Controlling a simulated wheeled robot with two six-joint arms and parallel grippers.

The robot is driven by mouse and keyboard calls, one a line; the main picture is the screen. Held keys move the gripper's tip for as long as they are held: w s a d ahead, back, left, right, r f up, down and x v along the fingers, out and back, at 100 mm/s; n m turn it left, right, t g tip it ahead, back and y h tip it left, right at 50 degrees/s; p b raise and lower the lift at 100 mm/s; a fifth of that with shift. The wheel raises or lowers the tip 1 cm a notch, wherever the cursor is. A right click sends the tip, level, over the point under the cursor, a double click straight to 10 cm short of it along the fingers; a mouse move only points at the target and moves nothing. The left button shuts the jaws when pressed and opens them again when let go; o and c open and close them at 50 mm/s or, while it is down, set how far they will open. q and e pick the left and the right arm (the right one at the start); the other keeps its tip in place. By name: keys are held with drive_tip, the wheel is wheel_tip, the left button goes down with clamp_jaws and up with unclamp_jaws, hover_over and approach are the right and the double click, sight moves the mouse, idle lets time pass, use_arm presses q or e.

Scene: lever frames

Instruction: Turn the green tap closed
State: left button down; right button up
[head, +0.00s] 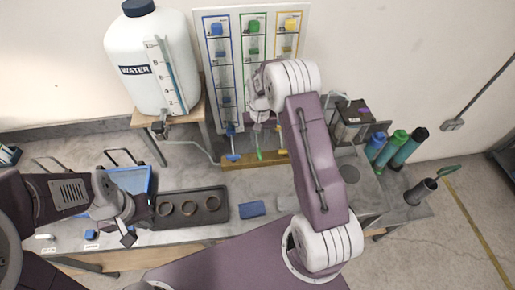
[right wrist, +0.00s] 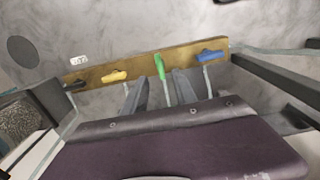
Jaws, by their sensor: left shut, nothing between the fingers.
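The green tap (head: 259,154) sits on the wooden bar (head: 235,163) at the back of the bench, between a blue tap (head: 233,157) and a yellow tap (head: 282,152). In the right wrist view the green tap handle (right wrist: 160,67) lies across the bar, while the yellow handle (right wrist: 114,76) and blue handle (right wrist: 210,56) lie more along it. My right gripper (right wrist: 158,88) is open, its two fingers apart just short of the green handle, one toward each side; I see no contact. My left gripper (head: 128,238) is shut and empty at the left, near a blue tray.
A white water tank (head: 152,62) stands on a wooden stand behind left. A panel (head: 250,60) with coloured columns rises behind the taps. Coloured bottles (head: 394,146) stand at the right.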

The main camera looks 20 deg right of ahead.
sight(260, 154)
drive_tip(key=f+p, duration=0.1)
drive_tip(key=f, duration=0.1)
drive_tip(key=f+p, duration=0.1)
drive_tip(key=f, duration=0.2)
drive_tip(key=f+p, duration=0.1)
drive_tip(key=f, duration=0.2)
drive_tip(key=shift+d+f, duration=0.15)
drive_tip(key=shift+d, duration=0.1)
drive_tip(key=shift+a+f, duration=0.25)
drive_tip(key=shift+f, duration=0.2)
drive_tip(key=shift+s+d, duration=0.1)
drive_tip(key=c, duration=0.4)
clamp_jaws()
